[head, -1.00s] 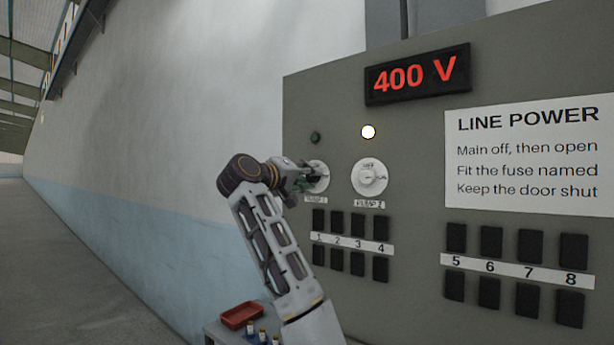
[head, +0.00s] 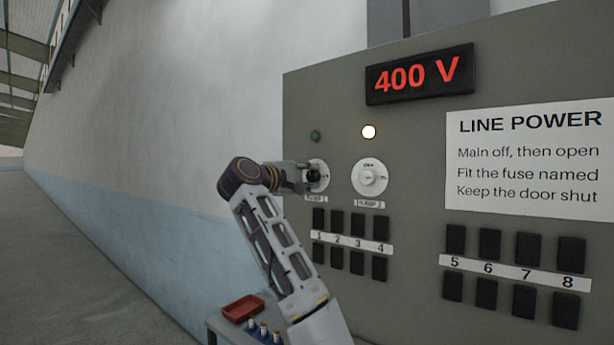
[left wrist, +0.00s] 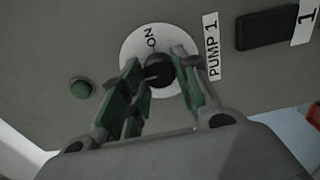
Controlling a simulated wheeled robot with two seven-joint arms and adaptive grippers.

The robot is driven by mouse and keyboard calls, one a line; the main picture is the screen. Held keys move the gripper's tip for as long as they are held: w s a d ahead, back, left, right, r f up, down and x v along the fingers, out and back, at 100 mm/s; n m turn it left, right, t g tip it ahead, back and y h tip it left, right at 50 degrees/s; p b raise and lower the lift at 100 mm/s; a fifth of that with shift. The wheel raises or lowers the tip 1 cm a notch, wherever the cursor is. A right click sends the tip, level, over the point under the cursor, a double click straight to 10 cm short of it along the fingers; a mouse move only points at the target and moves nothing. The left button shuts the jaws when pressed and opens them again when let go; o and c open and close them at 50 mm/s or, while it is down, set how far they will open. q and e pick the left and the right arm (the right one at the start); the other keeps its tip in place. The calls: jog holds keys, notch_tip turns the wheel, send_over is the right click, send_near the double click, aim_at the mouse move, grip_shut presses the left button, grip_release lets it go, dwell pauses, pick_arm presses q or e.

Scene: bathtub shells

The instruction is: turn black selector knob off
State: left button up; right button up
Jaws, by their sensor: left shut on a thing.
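The black selector knob (left wrist: 158,70) sits on a round white dial marked ON, beside the PUMP 1 label, in the left wrist view. In the head view the knob (head: 313,176) shows partly behind my gripper on the grey panel. My left gripper (left wrist: 160,82) has its green-padded fingers on either side of the knob and is shut on it; in the head view the gripper (head: 306,177) reaches the dial from the left. The knob's pointer is hard to make out. My right gripper is not in view.
A white selector knob (head: 372,178) on the PUMP 2 dial is just right, under a lit lamp (head: 369,132). A dark green lamp (head: 315,135) is above the PUMP 1 dial. Black fuse holders (head: 337,222) fill the panel below. A red tray (head: 243,309) stands on a low bench.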

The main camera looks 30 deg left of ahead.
pick_arm(q)
jog(key=shift+f, duration=0.1)
jog(key=o, duration=1)
jog(key=shift+s+a, duration=0.2)
jog(key=shift+s, duration=1.8)
jog(key=shift+s+a, duration=0.15)
jog(key=shift+s, duration=1.85)
jog(key=shift+s+a, duration=0.2)
jog(key=shift+s, duration=1.8)
